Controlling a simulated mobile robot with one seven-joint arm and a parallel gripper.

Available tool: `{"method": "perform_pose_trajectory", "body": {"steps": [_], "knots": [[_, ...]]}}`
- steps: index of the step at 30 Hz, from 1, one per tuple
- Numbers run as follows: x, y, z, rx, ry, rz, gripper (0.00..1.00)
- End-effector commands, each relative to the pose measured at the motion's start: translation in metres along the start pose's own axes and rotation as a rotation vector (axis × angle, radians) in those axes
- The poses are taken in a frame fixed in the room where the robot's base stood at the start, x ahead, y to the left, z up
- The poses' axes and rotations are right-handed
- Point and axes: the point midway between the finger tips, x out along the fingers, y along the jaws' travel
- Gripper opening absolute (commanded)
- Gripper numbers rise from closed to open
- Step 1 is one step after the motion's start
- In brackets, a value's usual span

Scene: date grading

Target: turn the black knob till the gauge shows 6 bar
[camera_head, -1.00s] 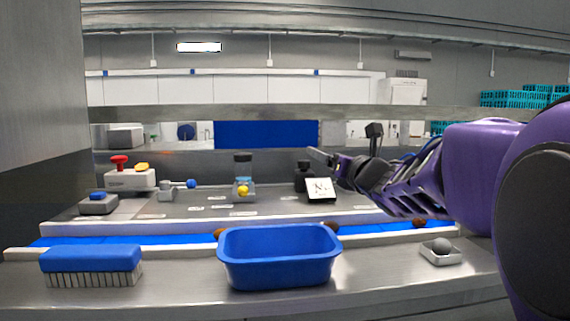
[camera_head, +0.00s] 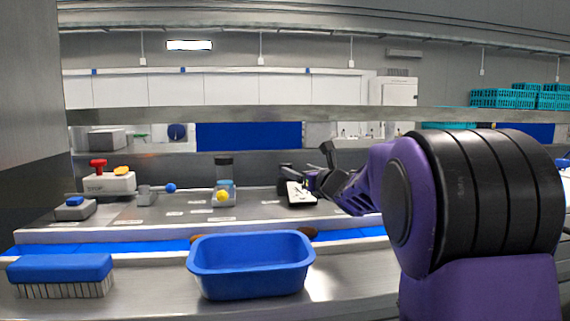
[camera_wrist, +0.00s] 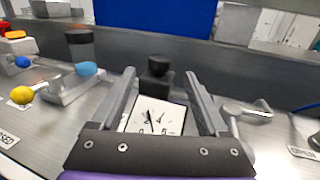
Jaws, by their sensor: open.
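The black knob (camera_wrist: 157,65) stands on a dark block, with the white square gauge (camera_wrist: 154,116) on its near side in the wrist view. The gauge has a dark needle leaning slightly left of upright; its small numbers are hard to read. My gripper (camera_wrist: 160,74) is open, one finger on each side of the gauge, with the knob showing beyond, between the fingertips. No contact with the knob is visible. In the head view, my gripper (camera_head: 297,178) is at the gauge (camera_head: 298,194) and partly covers it and the dark block (camera_head: 284,172).
A metal lever (camera_wrist: 250,110) is right of the gripper. A yellow-knobbed valve (camera_head: 223,195), blue-knobbed lever (camera_head: 170,188) and red stop button (camera_head: 98,163) stand left. A blue bin (camera_head: 250,265) and brush (camera_head: 60,268) lie in front.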

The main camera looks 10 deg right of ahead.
Motion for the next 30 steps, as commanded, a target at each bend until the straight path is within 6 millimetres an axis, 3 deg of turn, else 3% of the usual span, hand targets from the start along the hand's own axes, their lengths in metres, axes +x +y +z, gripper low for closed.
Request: {"method": "perform_pose_trajectory", "body": {"steps": [3, 9, 15, 23, 30], "knots": [[0.025, 0.001, 0.001, 0.000, 0.001, 0.002, 0.78], [0.053, 0.001, 0.001, 0.000, 0.001, 0.001, 0.78], [0.065, 0.001, 0.000, 0.001, 0.001, 0.000, 0.78], [0.065, 0.001, 0.000, 0.001, 0.000, 0.000, 0.78], [0.065, 0.000, 0.000, 0.001, 0.000, 0.000, 0.36]]}}
